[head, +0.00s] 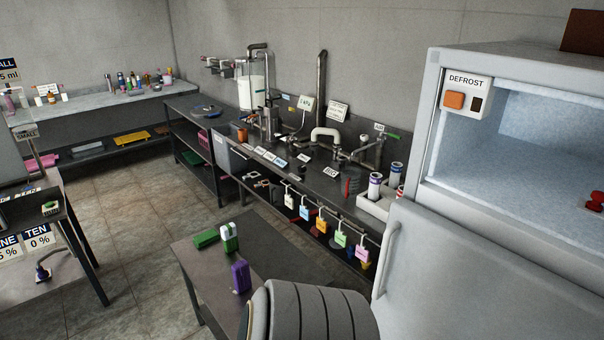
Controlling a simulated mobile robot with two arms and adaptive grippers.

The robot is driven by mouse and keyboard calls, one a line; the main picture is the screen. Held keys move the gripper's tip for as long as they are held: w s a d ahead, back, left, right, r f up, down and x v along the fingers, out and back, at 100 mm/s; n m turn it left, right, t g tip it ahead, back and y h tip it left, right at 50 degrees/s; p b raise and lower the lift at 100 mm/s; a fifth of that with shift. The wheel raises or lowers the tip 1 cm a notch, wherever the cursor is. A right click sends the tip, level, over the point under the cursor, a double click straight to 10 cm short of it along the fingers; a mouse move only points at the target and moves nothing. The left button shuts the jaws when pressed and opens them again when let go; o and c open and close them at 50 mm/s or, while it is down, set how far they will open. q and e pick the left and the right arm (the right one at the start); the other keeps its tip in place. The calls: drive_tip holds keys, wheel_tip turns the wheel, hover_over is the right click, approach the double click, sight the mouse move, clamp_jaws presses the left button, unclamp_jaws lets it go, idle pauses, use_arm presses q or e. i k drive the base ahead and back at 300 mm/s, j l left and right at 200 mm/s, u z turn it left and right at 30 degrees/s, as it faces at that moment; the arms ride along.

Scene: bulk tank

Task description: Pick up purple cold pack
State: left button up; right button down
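A purple block-shaped pack (241,277), which looks like the purple cold pack, stands upright on a dark low table (208,282) in the lower middle of the head view. Behind it on the same table are a green and white upright pack (229,237) and a green pack lying flat (206,239). A rounded grey ribbed part, which seems to be mine, covers the table's near right side. Neither gripper is in view.
An open freezer compartment (520,130) marked DEFROST is at the right, its door (450,270) swung open beside the table. A long bench (300,165) with pipes and hanging tags runs behind. Tiled floor (140,220) is free at the left.

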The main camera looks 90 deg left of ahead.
sight(242, 277)
drive_tip(key=j+u, duration=0.35)
drive_tip(key=i+j+u, duration=0.15)
drive_tip(key=j+u, duration=0.2)
